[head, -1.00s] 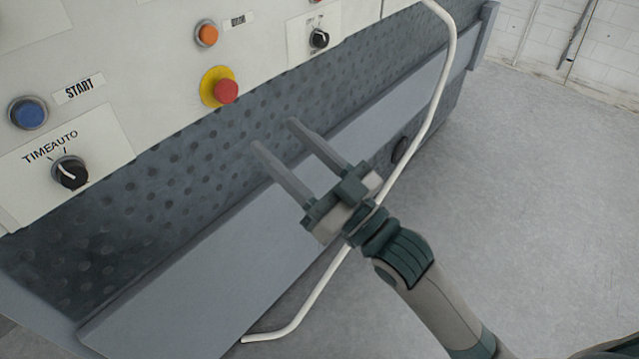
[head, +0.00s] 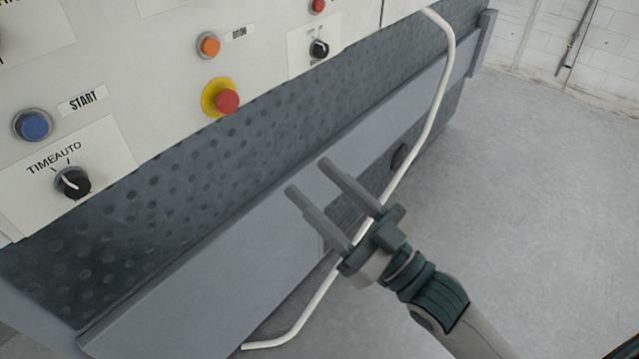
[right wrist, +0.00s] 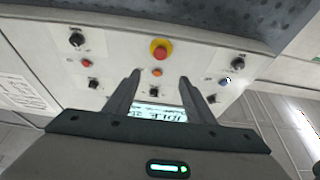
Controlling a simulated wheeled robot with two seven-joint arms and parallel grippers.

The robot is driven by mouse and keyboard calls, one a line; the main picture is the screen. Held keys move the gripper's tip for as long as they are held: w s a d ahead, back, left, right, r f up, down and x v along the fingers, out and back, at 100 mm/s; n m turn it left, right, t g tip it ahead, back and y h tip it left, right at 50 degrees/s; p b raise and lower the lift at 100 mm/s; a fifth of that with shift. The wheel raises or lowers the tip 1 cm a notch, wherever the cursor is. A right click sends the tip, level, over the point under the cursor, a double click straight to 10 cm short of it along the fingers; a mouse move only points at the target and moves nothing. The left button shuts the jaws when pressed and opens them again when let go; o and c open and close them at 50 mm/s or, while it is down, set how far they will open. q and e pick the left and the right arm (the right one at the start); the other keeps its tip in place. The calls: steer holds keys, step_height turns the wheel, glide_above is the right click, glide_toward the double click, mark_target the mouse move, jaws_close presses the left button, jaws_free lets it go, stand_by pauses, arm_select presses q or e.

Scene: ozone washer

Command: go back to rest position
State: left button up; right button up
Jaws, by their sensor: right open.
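My right gripper (head: 308,177) is open and empty. In the head view it hangs in front of the machine's lower grey ledge, below and to the right of the red emergency button (head: 227,101) on its yellow ring. In the right wrist view, the two fingers (right wrist: 157,82) stand apart with nothing between them, and the control panel (right wrist: 115,60) shows beyond them. A small lit display (right wrist: 158,112) shows between the fingers there. My left gripper is not in view.
The panel carries a blue START button (head: 33,125), a TIMEAUTO knob (head: 73,182), an orange button (head: 208,46) and a black knob (head: 319,48). A bent white pipe (head: 440,85) runs along the machine's front, close to my right gripper. Grey floor (head: 550,200) is clear at right.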

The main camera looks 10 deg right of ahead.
steer(key=w+d+f+m+g+h, duration=0.1)
steer(key=w+d+f+h, duration=0.15)
steer(key=f, duration=0.65)
steer(key=w+d+f+m+g+h, duration=0.15)
steer(key=w+f, duration=0.25)
steer(key=f, duration=0.5)
steer(key=w+d+f+m+h, duration=0.1)
steer(key=w+f+h, duration=0.15)
steer(key=f, duration=0.65)
steer(key=s+d+f+g+h, duration=0.2)
steer(key=d+f, duration=0.1)
steer(key=f, duration=1)
steer(key=s+d+f+g+h, duration=0.2)
steer(key=f, duration=1)
steer(key=s+d+f+m+g+h+b, duration=0.1)
steer(key=s+d+f+g, duration=0.1)
steer(key=s+f, duration=0.7)
steer(key=s+d+f+g+h, duration=0.1)
steer(key=s+d+f+g, duration=0.15)
steer(key=s+f, duration=0.7)
steer(key=s+f+g, duration=0.3)
steer(key=s+f, duration=0.4)
steer(key=s, duration=0.5)
steer(key=s+f+g, duration=0.3)
steer(key=s+f, duration=0.4)
steer(key=s, duration=0.6)
steer(key=shift+d+f+h, duration=0.3)
steer(key=shift+f+h, duration=0.05)
